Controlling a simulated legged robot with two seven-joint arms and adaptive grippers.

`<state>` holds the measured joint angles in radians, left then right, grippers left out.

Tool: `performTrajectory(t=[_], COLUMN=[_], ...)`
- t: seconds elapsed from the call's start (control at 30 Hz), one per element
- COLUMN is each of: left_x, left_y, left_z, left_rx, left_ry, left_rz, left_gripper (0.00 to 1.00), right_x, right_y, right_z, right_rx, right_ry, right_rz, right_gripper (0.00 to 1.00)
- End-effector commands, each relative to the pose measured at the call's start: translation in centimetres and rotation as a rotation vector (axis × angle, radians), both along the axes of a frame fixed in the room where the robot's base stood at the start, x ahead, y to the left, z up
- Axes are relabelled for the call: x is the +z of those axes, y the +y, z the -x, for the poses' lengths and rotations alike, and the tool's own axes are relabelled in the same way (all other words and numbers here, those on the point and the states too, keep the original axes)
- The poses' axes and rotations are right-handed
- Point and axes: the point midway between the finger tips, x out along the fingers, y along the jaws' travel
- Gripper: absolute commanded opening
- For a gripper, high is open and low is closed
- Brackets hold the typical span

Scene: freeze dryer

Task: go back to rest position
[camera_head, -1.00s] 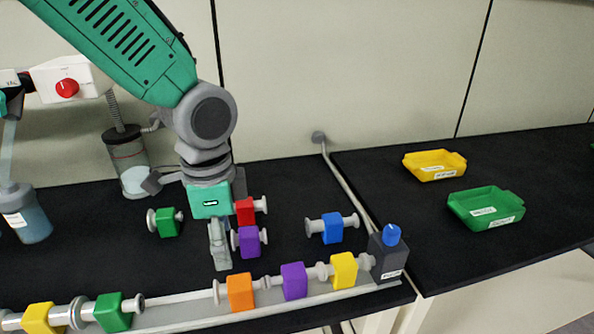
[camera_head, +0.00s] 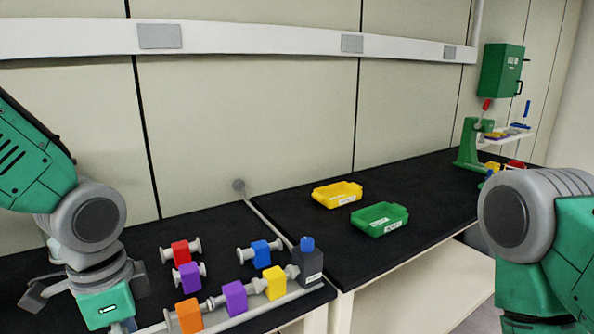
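My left arm comes in from the left, with its wrist low in the picture over the near left of the black bench. My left gripper (camera_head: 124,326) points down and its fingertips are cut off by the bottom edge, so I cannot tell whether it is open or shut. My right arm shows at the right edge with its wrist turned downward; its fingers are outside the picture. No object is seen in either hand.
Loose red (camera_head: 180,253), purple (camera_head: 188,277) and blue (camera_head: 260,254) valves lie on the bench. Orange (camera_head: 190,316), purple (camera_head: 235,298) and yellow (camera_head: 275,283) valves line the front pipe, ending at a dark block (camera_head: 308,264). Yellow (camera_head: 337,195) and green (camera_head: 380,219) trays stand farther right.

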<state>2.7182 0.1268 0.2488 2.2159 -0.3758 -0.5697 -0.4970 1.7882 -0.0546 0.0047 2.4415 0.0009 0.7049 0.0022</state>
Motion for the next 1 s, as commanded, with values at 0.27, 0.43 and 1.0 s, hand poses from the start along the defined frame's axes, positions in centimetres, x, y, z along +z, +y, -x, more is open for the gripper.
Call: performTrajectory(t=[0.27,0.43,1.0], left_x=[-6.0,-10.8,-30.6], left_y=[-0.6,-0.8,4.3], left_z=[0.8,2.4,15.9], left_rx=[0.129,0.252,0.905], left_ry=[0.030,0.043,-0.022], left_rz=[0.054,0.087,0.021], left_gripper=[0.59,0.59,0.59], right_x=[-0.4,-0.7,-2.3], right_y=[0.0,0.0,0.0], right_z=[-0.1,-0.1,-0.1], right_rx=[0.000,0.000,0.000], right_ry=[-0.003,-0.002,-0.002], right_rz=[0.000,0.000,0.000], right_gripper=[0.40,0.40,0.40])
